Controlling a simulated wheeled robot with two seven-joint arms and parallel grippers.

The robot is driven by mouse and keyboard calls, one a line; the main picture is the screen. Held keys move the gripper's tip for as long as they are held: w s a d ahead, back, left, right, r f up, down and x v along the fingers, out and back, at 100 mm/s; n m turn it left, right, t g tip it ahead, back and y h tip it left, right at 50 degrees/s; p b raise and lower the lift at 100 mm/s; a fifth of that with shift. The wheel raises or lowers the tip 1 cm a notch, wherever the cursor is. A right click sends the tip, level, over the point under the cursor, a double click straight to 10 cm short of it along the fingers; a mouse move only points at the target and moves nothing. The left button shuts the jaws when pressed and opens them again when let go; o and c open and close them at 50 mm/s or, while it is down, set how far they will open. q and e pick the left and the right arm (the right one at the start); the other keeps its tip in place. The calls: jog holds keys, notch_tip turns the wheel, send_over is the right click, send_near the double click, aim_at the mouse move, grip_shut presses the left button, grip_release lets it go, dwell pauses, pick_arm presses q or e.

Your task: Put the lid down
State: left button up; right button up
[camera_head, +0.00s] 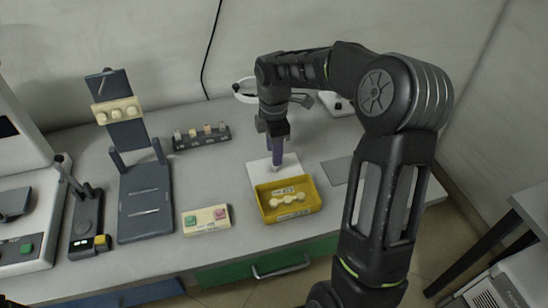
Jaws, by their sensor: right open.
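My right gripper (277,160) points down over a white mat (258,172), just behind the yellow tray. A slim purple piece shows at its lower end; I cannot tell whether it is part of the fingers or a separate thing. The gripper is open, though its finger gap is too small to see. No lid can be made out for certain. The yellow tray (291,216) holds a cream lobed piece (288,203). My left gripper is not in view.
A dark rack (201,143) with several small pieces stands at the back. A cream button box (206,219), a tall dark stand (145,203) and a black device (86,222) stand left. A grey plate (337,171) lies right of the mat. Bare table lies between rack and button box.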

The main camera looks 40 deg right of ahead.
notch_tip(320, 180, up, 8)
